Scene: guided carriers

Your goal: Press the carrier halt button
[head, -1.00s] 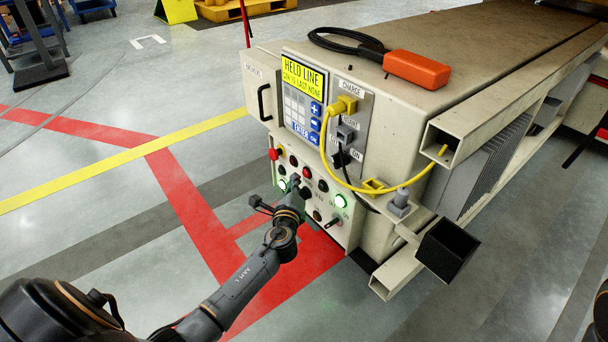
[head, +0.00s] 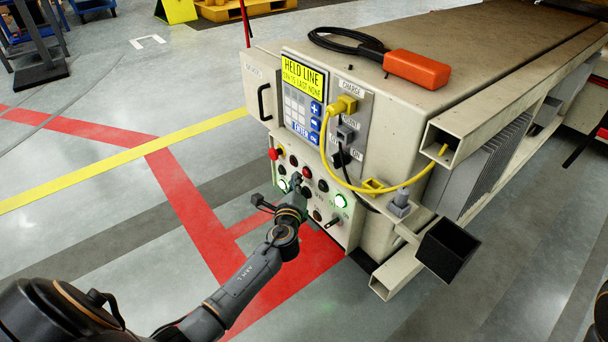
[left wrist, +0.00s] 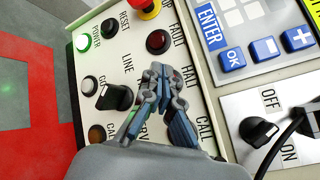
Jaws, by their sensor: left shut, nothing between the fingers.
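The cream control panel (head: 318,228) on the carrier's end holds several round buttons and lamps. In the left wrist view the panel (left wrist: 205,112) has a HALT label (left wrist: 188,76) just right of my left gripper's fingertips. My left gripper (left wrist: 160,72) is shut and empty, its tips over the spot beside that label. The halt button itself is hidden behind the fingers; I cannot tell whether they touch it. In the head view my left gripper (head: 295,181) is at the panel's middle. My right gripper is not in view.
Above the panel a display (head: 302,78) reads HELD LINE. A yellow cable (head: 392,187) hangs right.

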